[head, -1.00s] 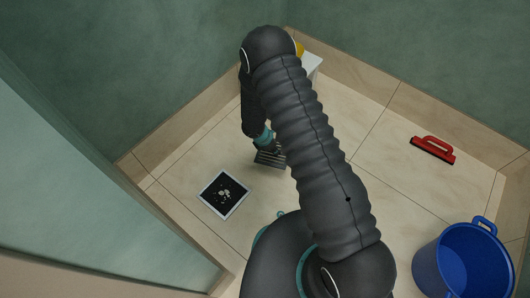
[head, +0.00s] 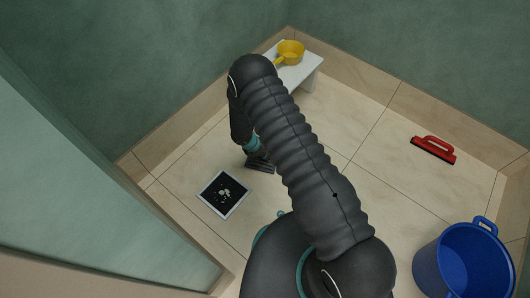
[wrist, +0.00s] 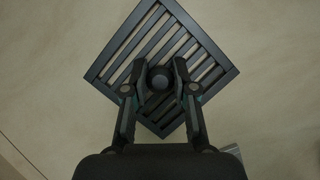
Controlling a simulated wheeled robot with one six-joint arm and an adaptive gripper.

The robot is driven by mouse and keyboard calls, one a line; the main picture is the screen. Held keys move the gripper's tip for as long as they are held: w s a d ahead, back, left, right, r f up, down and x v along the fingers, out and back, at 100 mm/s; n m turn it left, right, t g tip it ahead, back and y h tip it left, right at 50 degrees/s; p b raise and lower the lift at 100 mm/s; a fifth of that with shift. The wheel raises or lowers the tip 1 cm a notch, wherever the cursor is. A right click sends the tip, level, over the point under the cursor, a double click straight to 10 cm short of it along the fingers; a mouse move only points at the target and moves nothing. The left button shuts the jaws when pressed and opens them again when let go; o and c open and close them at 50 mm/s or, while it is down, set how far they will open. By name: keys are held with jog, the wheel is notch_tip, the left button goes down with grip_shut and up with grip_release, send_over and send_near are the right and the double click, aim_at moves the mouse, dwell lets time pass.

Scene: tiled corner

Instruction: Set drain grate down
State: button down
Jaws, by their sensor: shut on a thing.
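The drain grate (wrist: 193,48) is a dark square with parallel slots and a round knob at its middle. My gripper (wrist: 159,77) is shut on that knob, with one finger on each side, in the wrist view. The grate covers pale floor there; its height above the floor is hard to tell. In the head view the grate (head: 261,167) shows as a small dark slatted piece under my gripper, partly hidden by my arm. The drain opening (head: 223,193), a dark square with a light rim and pale debris inside, lies uncovered just left of and below the grate.
A white stool (head: 303,72) with a yellow dipper (head: 291,51) on it stands in the far corner. A red-handled squeegee (head: 433,149) lies on the floor at right. A blue bucket (head: 463,262) stands at lower right. A partition (head: 95,165) edges the left side.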

jog(key=shift+f, duration=0.25)
jog(key=c, duration=0.9)
grip_release()
jog(key=shift+r, duration=0.15)
jog(key=shift+r, duration=0.25)
jog(key=p+v, duration=0.1)
jog(key=v, duration=1)
jog(key=shift+s+a+r, duration=0.1)
jog(key=shift+a+r, duration=0.05)
jog(key=shift+r, duration=0.15)
